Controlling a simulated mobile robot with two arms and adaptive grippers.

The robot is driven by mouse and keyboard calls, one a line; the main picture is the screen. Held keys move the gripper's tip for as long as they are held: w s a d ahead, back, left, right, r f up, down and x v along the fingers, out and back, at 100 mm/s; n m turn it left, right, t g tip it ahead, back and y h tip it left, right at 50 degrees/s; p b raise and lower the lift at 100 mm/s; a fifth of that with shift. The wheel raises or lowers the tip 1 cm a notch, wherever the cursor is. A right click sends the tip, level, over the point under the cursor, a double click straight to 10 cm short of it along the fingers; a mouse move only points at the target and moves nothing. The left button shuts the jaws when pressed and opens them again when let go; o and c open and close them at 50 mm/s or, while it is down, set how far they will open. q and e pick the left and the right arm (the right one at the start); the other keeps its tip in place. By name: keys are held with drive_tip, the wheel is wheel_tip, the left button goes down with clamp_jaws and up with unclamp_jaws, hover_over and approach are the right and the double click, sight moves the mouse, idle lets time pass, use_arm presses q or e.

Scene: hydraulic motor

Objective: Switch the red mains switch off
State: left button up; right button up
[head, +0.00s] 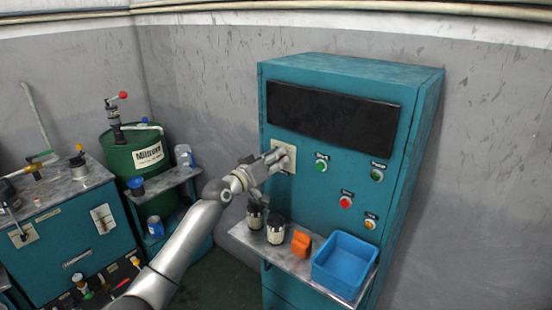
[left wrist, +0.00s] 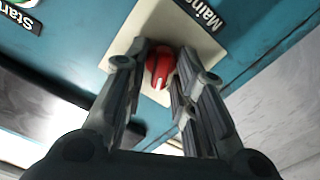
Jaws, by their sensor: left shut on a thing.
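The red mains switch (left wrist: 160,68) sits on a cream plate (left wrist: 196,42) on the teal cabinet front, beside a black label that begins "Main". In the left wrist view my left gripper (left wrist: 159,66) has one finger on each side of the red knob and is shut on it. In the head view my left gripper (head: 278,158) reaches the cream plate (head: 289,146) at the cabinet's left side and hides the knob. My right gripper is not in view.
The teal cabinet (head: 290,72) has green, red and yellow buttons right of the switch. A shelf below carries dark jars (head: 276,228), an orange block (head: 301,243) and a blue bin (head: 345,263). A green drum (head: 133,155) and a workbench (head: 70,225) stand at left.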

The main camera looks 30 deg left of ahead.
use_arm(q)
drive_tip(key=n, duration=0.3)
drive_tip(key=shift+p, duration=0.35)
drive_tip(key=shift+n, duration=0.5)
drive_tip(key=o, duration=0.7)
drive_tip(key=shift+a+f, duration=0.1)
drive_tip(key=s, duration=0.8)
drive_tip(key=s+a, duration=0.1)
drive_tip(key=s, duration=0.3)
